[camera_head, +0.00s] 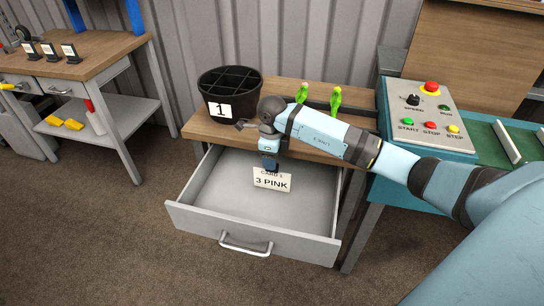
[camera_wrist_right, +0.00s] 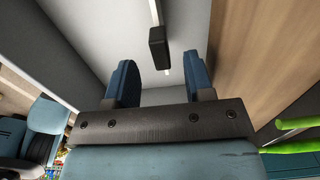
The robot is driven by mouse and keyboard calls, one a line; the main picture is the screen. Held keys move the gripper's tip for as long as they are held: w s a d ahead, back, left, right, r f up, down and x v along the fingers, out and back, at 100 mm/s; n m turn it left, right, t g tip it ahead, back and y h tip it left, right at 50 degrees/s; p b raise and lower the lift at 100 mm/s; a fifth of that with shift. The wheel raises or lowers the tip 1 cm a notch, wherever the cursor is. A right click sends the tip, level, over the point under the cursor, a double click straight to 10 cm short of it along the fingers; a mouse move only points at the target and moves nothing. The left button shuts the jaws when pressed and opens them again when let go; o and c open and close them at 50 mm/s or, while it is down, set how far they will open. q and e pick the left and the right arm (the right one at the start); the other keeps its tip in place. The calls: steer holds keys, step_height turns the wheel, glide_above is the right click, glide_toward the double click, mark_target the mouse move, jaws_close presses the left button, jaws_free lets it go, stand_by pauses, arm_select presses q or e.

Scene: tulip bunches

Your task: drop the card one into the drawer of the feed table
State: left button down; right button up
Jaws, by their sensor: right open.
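Card one (camera_head: 272,181), a white card reading "3 PINK", shows upright just below my right gripper (camera_head: 269,165), inside the outline of the drawer (camera_head: 215,205). The drawer is pulled out of the feed table (camera_head: 205,128) and looks otherwise empty. In the right wrist view, the fingers of my right gripper (camera_wrist_right: 161,90) stand wide apart. A small dark block (camera_wrist_right: 159,48), seemingly the card's holder, shows beyond the fingertips and clear of them. I cannot tell whether the card touches the drawer floor. My left gripper is not in view.
A black divided bucket (camera_head: 229,88) marked "1" and green tulip bunches (camera_head: 336,100) stand on the feed table. A control box (camera_head: 430,115) is at the right. A side table (camera_head: 105,50) at the left carries several small cards.

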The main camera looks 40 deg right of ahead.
arm_select(q)
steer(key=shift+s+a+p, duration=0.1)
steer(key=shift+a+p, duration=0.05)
steer(key=shift+p, duration=0.8)
arm_select(e)
step_height(320, 180, up, 14)
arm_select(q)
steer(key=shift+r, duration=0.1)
arm_select(e)
steer(key=shift+s+f, duration=0.1)
steer(key=shift+f, duration=0.1)
